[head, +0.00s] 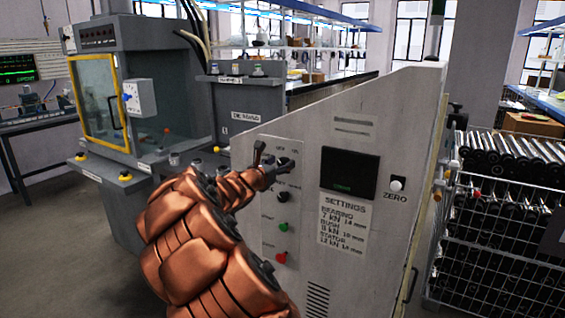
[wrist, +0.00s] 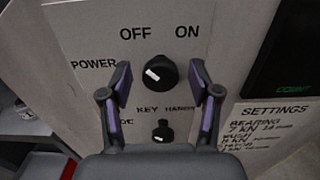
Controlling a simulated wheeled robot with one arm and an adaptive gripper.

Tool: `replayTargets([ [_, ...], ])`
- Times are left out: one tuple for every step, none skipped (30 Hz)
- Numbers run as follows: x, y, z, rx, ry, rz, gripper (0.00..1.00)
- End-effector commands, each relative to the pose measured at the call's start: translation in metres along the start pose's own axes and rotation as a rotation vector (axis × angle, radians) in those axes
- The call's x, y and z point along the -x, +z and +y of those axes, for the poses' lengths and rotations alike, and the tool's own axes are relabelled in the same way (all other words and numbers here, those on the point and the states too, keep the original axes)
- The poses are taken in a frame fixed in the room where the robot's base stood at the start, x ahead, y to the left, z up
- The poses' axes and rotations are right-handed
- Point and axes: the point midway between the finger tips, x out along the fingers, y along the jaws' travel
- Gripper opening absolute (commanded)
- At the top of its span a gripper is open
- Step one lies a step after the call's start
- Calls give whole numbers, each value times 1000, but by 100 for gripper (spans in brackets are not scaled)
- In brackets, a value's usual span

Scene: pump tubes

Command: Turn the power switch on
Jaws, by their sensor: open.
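The power switch is a round black knob (wrist: 161,76) on a grey panel (wrist: 75,35), seen in the wrist view. Its white mark is on the left half of the knob face. The labels read POWER at its left, OFF above left and ON above right. My gripper (wrist: 160,76) is open, with one finger on each side of the knob and visible gaps between the fingers and the knob. In the head view my gripper (head: 273,156) is at the upper part of the switch panel (head: 258,225), where it hides the power knob.
A second black knob (wrist: 162,131) sits just below the power knob. Green (head: 283,227) and red (head: 281,258) buttons are lower on the panel. A dark screen (head: 349,173) and a ZERO button (head: 397,185) are to the right. A wire rack of tubes (head: 500,220) stands far right.

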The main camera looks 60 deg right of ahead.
Motion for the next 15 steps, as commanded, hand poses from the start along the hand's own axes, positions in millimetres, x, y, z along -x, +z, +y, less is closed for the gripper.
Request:
replayTargets([
  [-6, -1, -1, 0, -2, 2, 62],
  [-8, -1, -1, 0, -2, 2, 62],
  [-11, -1, -1, 0, -2, 2, 62],
  [-12, -1, -1, 0, -2, 2, 62],
  [-13, -1, -1, 0, -2, 2, 62],
  [-14, -1, -1, 0, -1, 2, 62],
  [-15, -1, 0, 0, -1, 1, 62],
  [-15, -1, 0, 0, -1, 1, 62],
  [-16, -1, 0, 0, -1, 1, 62],
  [-16, -1, 0, 0, -1, 1, 62],
  [-16, -1, 0, 0, -1, 1, 62],
  [-16, -1, 0, 0, -1, 1, 62],
  [-16, -1, 0, 0, -1, 1, 62],
  [-16, -1, 0, 0, -1, 1, 62],
  [-16, 0, 0, 0, -1, 1, 60],
])
